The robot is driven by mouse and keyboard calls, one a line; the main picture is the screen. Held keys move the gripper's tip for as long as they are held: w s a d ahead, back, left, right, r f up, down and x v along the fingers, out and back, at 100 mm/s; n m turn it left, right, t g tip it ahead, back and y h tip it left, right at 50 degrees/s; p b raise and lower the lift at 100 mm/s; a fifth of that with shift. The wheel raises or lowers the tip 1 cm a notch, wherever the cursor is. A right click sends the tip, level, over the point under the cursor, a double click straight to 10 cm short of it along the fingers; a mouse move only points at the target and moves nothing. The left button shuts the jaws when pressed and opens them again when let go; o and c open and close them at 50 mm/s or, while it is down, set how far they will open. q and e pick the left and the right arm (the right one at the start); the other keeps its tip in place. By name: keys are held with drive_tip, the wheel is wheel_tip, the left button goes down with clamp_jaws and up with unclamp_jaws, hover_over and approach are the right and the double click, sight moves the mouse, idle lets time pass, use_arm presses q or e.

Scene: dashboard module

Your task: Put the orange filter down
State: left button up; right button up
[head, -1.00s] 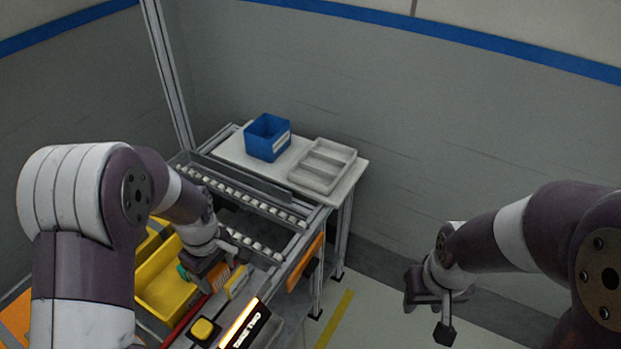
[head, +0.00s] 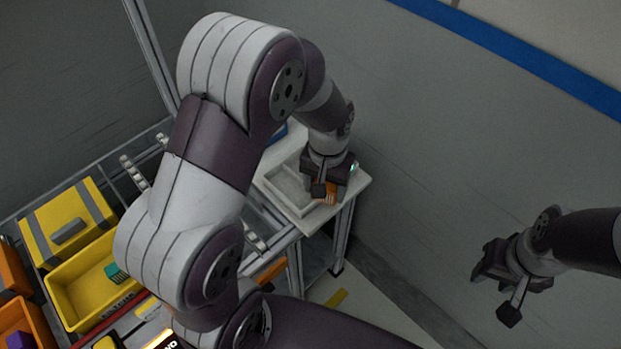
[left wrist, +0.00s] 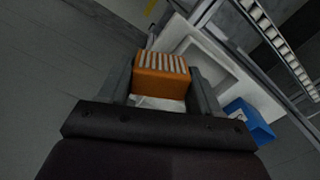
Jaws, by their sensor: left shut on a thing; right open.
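The orange filter (left wrist: 162,78), a ribbed block with white pleats, is between the two fingers of my left gripper (left wrist: 163,85) in the left wrist view. In the head view the filter (head: 327,191) shows under my left gripper (head: 328,190), at the right part of the white tray (head: 281,193). The tray also shows behind the filter in the left wrist view (left wrist: 213,53). I cannot tell whether the filter touches the tray. My right gripper (head: 497,288) is open and empty, off to the right, away from the table.
The tray stands on a white side table (head: 353,190). A blue bin (left wrist: 248,122) stands beside the tray, mostly hidden by my left arm in the head view. Yellow bins (head: 85,290) and a roller rack lie to the left. The floor on the right is clear.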

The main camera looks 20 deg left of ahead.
use_arm(q)
drive_tip(key=w+a+f, duration=0.1)
drive_tip(key=a+f, duration=0.1)
drive_tip(key=a, duration=0.1)
drive_tip(key=w+a+f, duration=0.2)
drive_tip(key=a, duration=0.2)
drive_tip(key=w+a+f, duration=0.1)
drive_tip(key=a+f, duration=0.1)
drive_tip(key=a, duration=0.1)
drive_tip(key=shift+w+a+f+p, duration=0.2)
drive_tip(key=shift+w+f+p, duration=0.05)
drive_tip(key=shift+f+p, duration=0.15)
drive_tip(key=shift+a+f, duration=0.2)
drive_tip(key=shift+f, duration=0.05)
wheel_tip(320, 180, down, 3)
drive_tip(key=shift+s+r, duration=0.1)
drive_tip(key=shift+f, duration=0.4)
drive_tip(key=shift+f, duration=0.15)
drive_tip(key=o, duration=0.8)
drive_tip(key=shift+c, duration=0.2)
